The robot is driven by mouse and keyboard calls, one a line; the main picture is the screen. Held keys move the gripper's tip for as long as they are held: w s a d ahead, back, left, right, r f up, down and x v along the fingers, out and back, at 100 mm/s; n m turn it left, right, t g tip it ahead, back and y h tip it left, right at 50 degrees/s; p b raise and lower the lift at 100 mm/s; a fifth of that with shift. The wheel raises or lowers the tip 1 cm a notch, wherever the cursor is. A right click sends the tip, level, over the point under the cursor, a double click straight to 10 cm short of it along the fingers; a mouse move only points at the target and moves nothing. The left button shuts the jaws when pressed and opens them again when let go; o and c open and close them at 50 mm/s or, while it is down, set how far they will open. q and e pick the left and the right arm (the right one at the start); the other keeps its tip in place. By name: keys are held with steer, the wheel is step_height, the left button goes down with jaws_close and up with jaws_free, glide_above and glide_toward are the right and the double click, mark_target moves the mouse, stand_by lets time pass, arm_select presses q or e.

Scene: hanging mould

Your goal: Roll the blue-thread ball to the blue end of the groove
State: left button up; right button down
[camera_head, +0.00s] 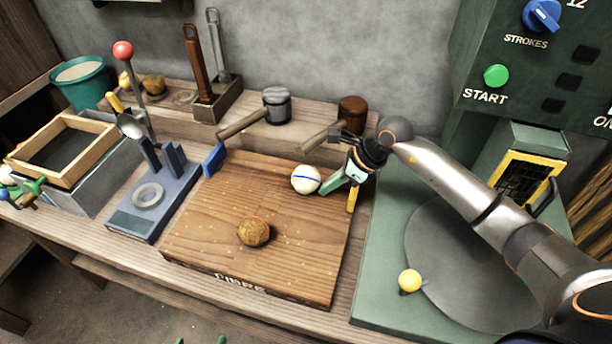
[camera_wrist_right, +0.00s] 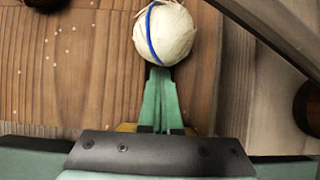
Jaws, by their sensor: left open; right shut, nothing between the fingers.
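The white ball with a blue thread (camera_head: 305,179) sits at the back right of the wooden board (camera_head: 205,235). It also shows in the right wrist view (camera_wrist_right: 166,34). A blue end piece (camera_head: 214,160) stands at the board's back left. A yellow end piece (camera_head: 352,198) stands at its right side. I cannot make out the groove between them. My right gripper (camera_head: 325,188) is shut and empty, its green fingertips at the ball's right side, touching or nearly so. Green tips of my left gripper (camera_head: 201,341) show at the bottom edge, apart and empty.
A brown ball (camera_head: 254,231) rests on the board's front middle. Two mallets (camera_head: 276,105) (camera_head: 351,110) lie behind the board. A grey-blue stand (camera_head: 125,222) is on the left. A green press base with a yellow ball (camera_head: 410,280) is on the right.

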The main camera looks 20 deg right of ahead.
mark_target(252, 177)
arm_select(q)
steer(key=shift+w, duration=0.15)
